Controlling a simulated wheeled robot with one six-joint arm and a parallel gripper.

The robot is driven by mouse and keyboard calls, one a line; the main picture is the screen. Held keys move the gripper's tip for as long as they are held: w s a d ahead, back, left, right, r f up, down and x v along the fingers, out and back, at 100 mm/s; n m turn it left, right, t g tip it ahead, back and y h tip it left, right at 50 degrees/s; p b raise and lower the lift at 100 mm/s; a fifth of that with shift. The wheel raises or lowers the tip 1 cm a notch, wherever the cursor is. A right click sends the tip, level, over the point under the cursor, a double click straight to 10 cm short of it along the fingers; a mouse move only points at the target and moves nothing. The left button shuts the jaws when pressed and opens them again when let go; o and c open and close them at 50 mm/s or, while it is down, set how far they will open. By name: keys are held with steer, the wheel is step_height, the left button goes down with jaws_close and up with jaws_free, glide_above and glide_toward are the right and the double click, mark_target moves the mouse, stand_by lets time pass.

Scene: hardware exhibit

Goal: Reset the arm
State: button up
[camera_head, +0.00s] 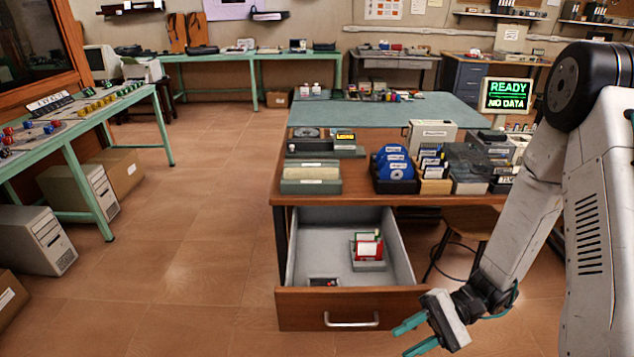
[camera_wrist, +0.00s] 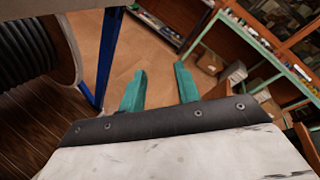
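My gripper (camera_head: 414,337) is at the lower right of the head view, beside the right front corner of an open drawer (camera_head: 352,306). Its two teal fingers are apart with nothing between them. The wrist view also shows the open fingers (camera_wrist: 160,88), with floor behind them. My arm hangs down from the right side of the head view, bent at the elbow. The drawer is pulled out below a wooden desk (camera_head: 440,197). In it are a small grey holder with a red and white item (camera_head: 368,248) and a dark item (camera_head: 323,282) near the front.
Disks (camera_head: 394,163), boxes and card trays crowd the desk top. A stool (camera_head: 470,222) stands right of the drawer, close behind my arm. A green-framed table (camera_head: 120,105) and computer towers (camera_head: 35,240) are at left. The tiled floor (camera_head: 190,240) between is clear.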

steer(key=s+d+r+n+t+h, duration=0.2)
steer(key=s+r+h, duration=0.1)
steer(key=r, duration=0.6)
steer(key=s+d+r+n+t+h, duration=0.1)
steer(key=s+d+r+t+h, duration=0.1)
steer(key=r+h, duration=0.4)
steer(key=s+d+r+n+t+h, duration=0.2)
steer(key=s+d+r+t+h, duration=0.1)
steer(key=r, duration=0.9)
steer(key=shift+s+d+r+n+h, duration=0.15)
steer(key=shift+s+d+n+h, duration=0.15)
steer(key=shift+s+d+h, duration=0.6)
steer(key=shift+s+a+h, duration=0.15)
steer(key=shift+a+h, duration=0.1)
steer(key=shift+h, duration=0.05)
